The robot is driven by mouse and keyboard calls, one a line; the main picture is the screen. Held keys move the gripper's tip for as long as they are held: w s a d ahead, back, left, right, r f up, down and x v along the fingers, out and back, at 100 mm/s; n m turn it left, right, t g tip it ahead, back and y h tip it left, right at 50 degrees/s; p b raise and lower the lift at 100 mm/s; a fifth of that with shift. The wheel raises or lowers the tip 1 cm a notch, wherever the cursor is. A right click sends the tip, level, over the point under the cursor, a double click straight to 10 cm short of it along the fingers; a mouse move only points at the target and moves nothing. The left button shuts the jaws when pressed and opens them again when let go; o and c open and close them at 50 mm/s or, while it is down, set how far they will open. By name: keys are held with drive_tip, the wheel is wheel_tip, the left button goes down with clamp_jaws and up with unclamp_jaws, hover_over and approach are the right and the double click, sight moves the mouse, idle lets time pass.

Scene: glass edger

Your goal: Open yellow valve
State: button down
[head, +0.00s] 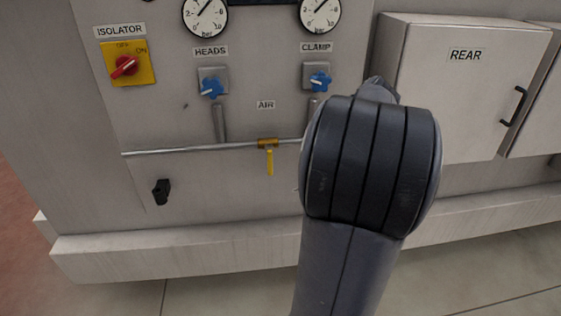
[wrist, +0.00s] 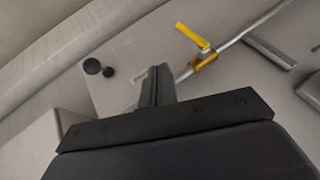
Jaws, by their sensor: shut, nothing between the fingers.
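The yellow valve handle (head: 269,162) hangs straight down from a brass valve body (head: 267,143) on a thin horizontal pipe, at right angles to the pipe. In the wrist view the yellow handle (wrist: 193,37) and brass body (wrist: 204,61) show at the upper right of my gripper. My gripper (wrist: 158,72) is shut and empty, with its fingers pointing toward the panel. It appears apart from the handle. In the head view my arm hides the gripper.
The pipe (head: 200,148) runs across the grey panel. Above it are two blue knobs (head: 212,88) (head: 319,80), gauges and a red isolator switch (head: 124,67). A black latch (head: 161,191) is at lower left. A ledge (head: 180,248) juts out below; a REAR cabinet (head: 455,90) stands right.

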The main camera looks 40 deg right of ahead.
sight(270, 161)
drive_tip(key=shift+f, duration=0.1)
drive_tip(key=w+a+f+p, duration=0.2)
drive_tip(key=w+a+f, duration=0.2)
drive_tip(key=w+f, duration=0.4)
drive_tip(key=shift+w+p, duration=0.3)
drive_tip(key=shift+w, duration=0.05)
drive_tip(key=shift+f+b, duration=0.1)
drive_tip(key=shift+b, duration=0.3)
